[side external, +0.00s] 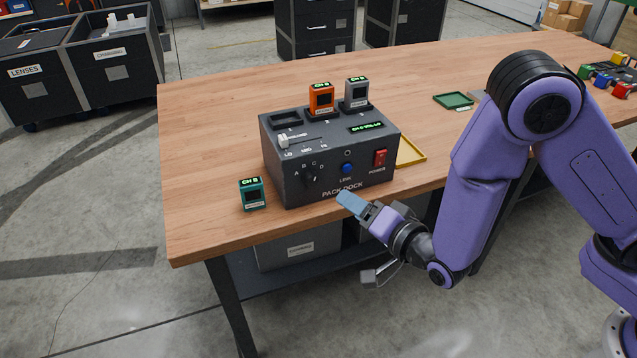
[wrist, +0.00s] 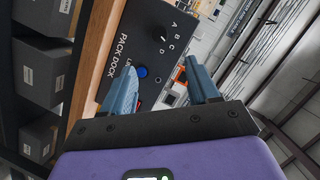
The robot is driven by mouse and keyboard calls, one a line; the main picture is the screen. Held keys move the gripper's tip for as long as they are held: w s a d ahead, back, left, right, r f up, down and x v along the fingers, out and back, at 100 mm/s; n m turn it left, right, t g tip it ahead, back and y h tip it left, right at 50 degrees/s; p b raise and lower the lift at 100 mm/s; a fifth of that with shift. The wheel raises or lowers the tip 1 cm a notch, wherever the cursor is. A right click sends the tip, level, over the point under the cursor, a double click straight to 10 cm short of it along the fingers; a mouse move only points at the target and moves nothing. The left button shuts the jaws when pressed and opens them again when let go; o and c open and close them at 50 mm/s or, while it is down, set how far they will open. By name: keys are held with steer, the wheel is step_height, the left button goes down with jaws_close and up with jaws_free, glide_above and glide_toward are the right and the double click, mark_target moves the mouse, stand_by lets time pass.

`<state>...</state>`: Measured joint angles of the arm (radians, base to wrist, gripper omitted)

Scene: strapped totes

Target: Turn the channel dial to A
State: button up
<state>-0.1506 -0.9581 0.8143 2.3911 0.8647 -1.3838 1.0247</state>
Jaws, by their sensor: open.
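The dark grey pack dock (side external: 330,150) stands near the front edge of the wooden table. Its channel dial (side external: 311,178) is a black knob on the lower left of the front face, under the letters A, B, C and D. The dial (wrist: 164,41) also shows in the wrist view beside the letters; which letter it points to is too small to tell. My gripper (side external: 352,208) is in front of the dock, to the right of and lower than the dial, apart from it. In the wrist view my gripper (wrist: 163,90) has its blue fingers spread, with nothing between them.
A blue link button (side external: 347,168) and red power switch (side external: 380,158) sit right of the dial. Orange (side external: 321,98) and grey (side external: 357,92) packs stand on the dock. A teal pack (side external: 252,193) stands left of it. A yellow tray (side external: 410,152) lies to its right.

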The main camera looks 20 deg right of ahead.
mark_target(314, 181)
steer(key=x, duration=1.3)
steer(key=shift+w+a, duration=0.1)
steer(key=c, duration=1)
